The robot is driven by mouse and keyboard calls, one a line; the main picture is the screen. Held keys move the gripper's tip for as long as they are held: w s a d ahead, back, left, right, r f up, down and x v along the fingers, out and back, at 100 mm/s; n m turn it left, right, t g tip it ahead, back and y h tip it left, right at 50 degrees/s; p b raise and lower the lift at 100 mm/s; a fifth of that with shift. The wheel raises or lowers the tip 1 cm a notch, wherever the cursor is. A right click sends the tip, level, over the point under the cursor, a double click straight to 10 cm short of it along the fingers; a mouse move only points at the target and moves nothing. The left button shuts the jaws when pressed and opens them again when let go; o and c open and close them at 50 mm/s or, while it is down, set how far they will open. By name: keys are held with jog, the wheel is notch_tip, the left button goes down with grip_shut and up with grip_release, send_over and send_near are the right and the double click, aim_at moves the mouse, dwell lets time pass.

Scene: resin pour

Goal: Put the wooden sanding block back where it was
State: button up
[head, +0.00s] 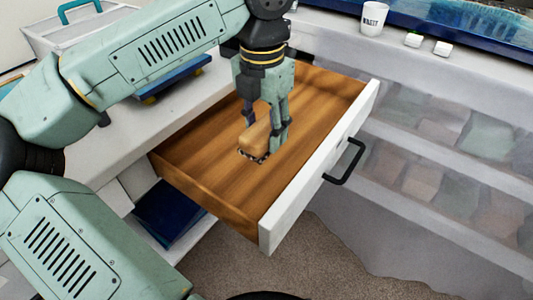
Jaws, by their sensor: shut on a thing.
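The wooden sanding block (253,138) is a tan block in the open wooden drawer (205,165). My gripper (265,132) points down into the drawer and is shut on the block, with a finger on either side. A dark outline with light marks shows on the drawer floor at the block's lower edge. I cannot tell whether the block touches the floor or hangs just above it. Part of the block is hidden by my gripper's fingers.
The drawer's white front (320,165) has a black handle (345,162). A white mug (374,18) and two small white blocks stand on the back counter. A blue item (178,78) lies on the left counter. The drawer floor around the block is clear.

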aim_at(263, 127)
notch_tip(263, 127, down, 3)
jog(key=shift+s+f, duration=0.1)
jog(key=shift+s, duration=0.05)
jog(key=shift+f+p, duration=0.35)
jog(key=shift+f, duration=1.9)
jog(key=shift+f, duration=0.15)
jog(key=o, duration=1.1)
notch_tip(263, 127, up, 12)
jog(key=shift+a+r+b, duration=0.1)
jog(key=shift+r+b, duration=0.1)
jog(key=shift+b, duration=0.2)
